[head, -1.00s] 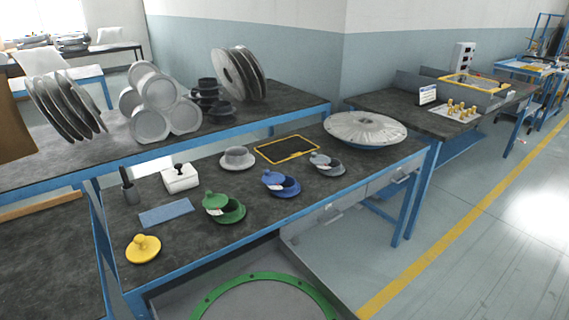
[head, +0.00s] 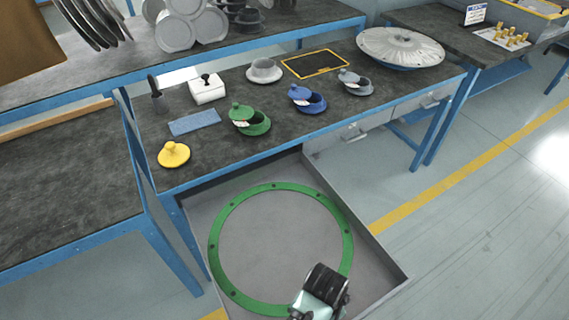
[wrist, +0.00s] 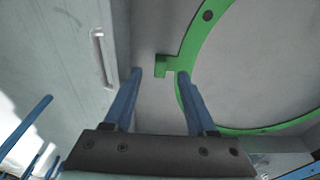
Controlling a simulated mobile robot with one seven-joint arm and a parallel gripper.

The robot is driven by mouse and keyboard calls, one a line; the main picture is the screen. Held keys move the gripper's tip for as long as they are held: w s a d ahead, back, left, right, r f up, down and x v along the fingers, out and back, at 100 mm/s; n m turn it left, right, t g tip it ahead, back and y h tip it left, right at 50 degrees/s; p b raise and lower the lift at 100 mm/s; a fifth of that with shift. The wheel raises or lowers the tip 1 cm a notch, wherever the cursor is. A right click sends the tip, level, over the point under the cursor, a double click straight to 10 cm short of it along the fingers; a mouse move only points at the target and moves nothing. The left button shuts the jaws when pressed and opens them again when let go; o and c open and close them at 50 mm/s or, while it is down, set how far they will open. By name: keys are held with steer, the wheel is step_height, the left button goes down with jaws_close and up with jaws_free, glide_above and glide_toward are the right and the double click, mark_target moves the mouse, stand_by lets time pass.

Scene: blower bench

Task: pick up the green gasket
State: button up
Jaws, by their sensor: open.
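In the wrist view my gripper (wrist: 159,73) is open and empty, with two blue fingers. The gasket (wrist: 190,48) curves past the right finger. A small green tab on its outer edge shows between and just beyond the fingertips. I cannot tell how far above it the fingers are.
The grey tray (head: 382,262) has raised walls around the gasket. Above it stands a blue-framed bench (head: 215,140) with green, blue, grey and yellow lidded parts and a large grey disc (head: 400,45). Open floor (head: 480,220) with a yellow line lies to the right.

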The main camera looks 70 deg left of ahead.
steer(key=f, duration=0.2)
steer(key=w+f, duration=0.1)
steer(key=f, duration=0.1)
steer(key=shift+a+b, duration=0.2)
steer(key=shift+b, duration=0.15)
jaws_close()
